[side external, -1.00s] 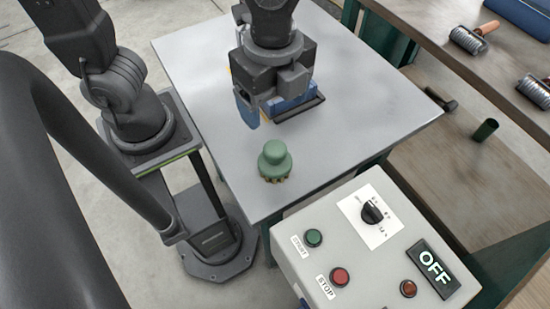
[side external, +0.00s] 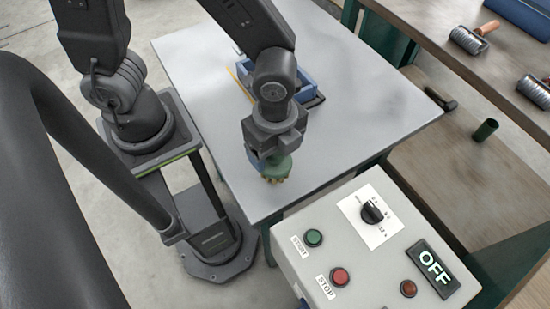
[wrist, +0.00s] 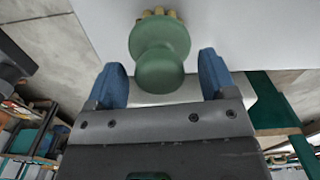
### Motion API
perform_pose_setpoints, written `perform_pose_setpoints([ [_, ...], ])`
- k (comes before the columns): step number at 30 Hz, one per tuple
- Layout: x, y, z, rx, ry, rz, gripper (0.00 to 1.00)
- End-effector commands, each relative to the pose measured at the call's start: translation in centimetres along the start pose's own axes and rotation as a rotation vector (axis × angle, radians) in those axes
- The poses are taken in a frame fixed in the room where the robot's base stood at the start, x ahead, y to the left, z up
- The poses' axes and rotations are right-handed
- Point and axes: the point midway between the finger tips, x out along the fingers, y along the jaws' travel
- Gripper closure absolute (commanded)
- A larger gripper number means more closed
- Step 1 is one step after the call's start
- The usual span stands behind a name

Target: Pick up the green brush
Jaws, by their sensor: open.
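The green brush (side external: 277,166) stands on the grey table near its front edge, its yellowish bristles down. In the side external view my gripper (side external: 268,160) is right over it and hides much of its top. In the wrist view the brush (wrist: 160,50) shows its round green knob between the two blue fingers of my gripper (wrist: 169,80). The fingers are apart, with a gap visible on each side of the knob. My gripper is open and holds nothing.
The grey table (side external: 355,125) is mostly bare. A blue box (side external: 308,90) stands behind my gripper with a thin yellow stick (side external: 240,84) beside it. A control box (side external: 365,240) reading OFF is in front. Rollers (side external: 470,40) lie on a wooden bench at right.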

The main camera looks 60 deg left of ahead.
Motion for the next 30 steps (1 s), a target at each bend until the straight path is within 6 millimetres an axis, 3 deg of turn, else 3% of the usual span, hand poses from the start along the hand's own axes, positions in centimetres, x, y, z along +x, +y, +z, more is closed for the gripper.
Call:
perform_pose_setpoints([
  [7,0.19,0.01,0.01,0.000,0.000,0.000,0.23],
  [24,0.15,0.00,0.00,0.000,0.000,-0.001,0.77],
  [30,0.13,-0.01,-0.01,0.000,0.001,-0.001,0.81],
])
